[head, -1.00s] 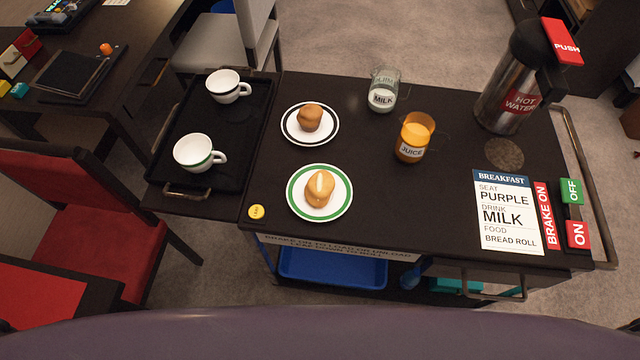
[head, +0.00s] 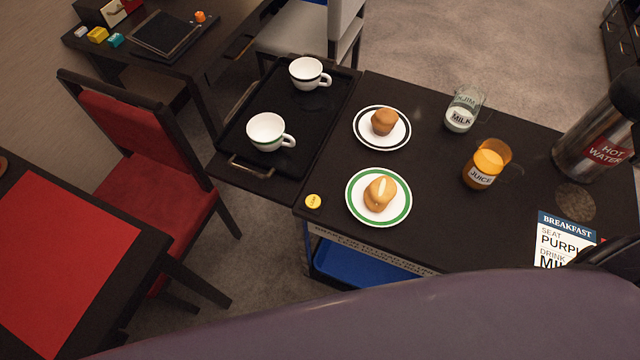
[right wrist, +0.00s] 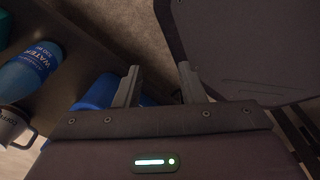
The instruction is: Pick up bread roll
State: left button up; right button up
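The bread roll (head: 380,194), split along its top, sits on a white plate with a green rim (head: 352,203) near the front edge of the dark trolley top. A smaller brown muffin-like bun (head: 384,122) sits on a black-rimmed plate (head: 362,140) behind it. In the right wrist view my right gripper (right wrist: 160,75) is open and empty, its two fingers apart. A blue shape and carpet show beyond the fingers; the roll is not in that view. My left gripper is not in view.
The trolley top also holds a milk jug (head: 461,110), a juice jug (head: 486,163), a hot water flask (head: 600,135) and a breakfast card (head: 566,240). A black tray (head: 235,145) with two cups is at its left. A water bottle (right wrist: 30,68) and a mug (right wrist: 14,124) are near the right gripper.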

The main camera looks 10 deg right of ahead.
aim_at(381, 191)
jog(key=k+l+u, duration=0.25)
jog(key=u, duration=0.15)
jog(key=k+l+u, duration=0.55)
jog(key=k+u, duration=0.2)
jog(key=l, duration=0.35)
jog(key=i+l, duration=0.1)
jog(key=i, duration=0.1)
